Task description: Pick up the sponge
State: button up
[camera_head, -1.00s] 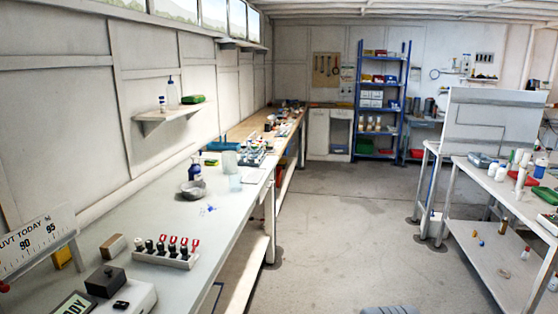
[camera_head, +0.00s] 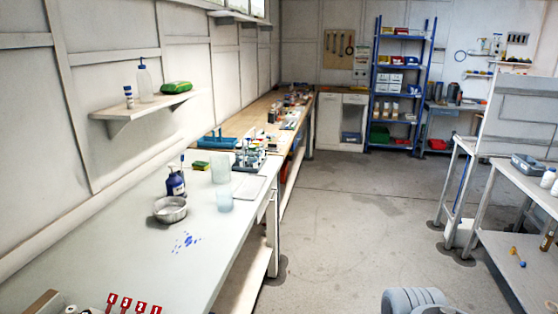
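A small green and yellow block that looks like the sponge (camera_head: 201,165) lies on the long left bench. It is near the wall, left of a clear beaker and in front of a blue rack. My gripper is not in view. Only a grey, rounded part of my arm shows at the bottom edge, right of centre, over the floor and well away from the block.
The white bench (camera_head: 100,262) holds a dark blue bottle (camera_head: 175,183), a metal bowl (camera_head: 170,210), clear beakers (camera_head: 224,201) and blue bits. A wall shelf (camera_head: 135,108) overhangs it. A side table (camera_head: 520,190) stands right. The floor between is clear.

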aim_at(198, 165)
jog(key=i, duration=3.65)
jog(key=u, duration=2.4)
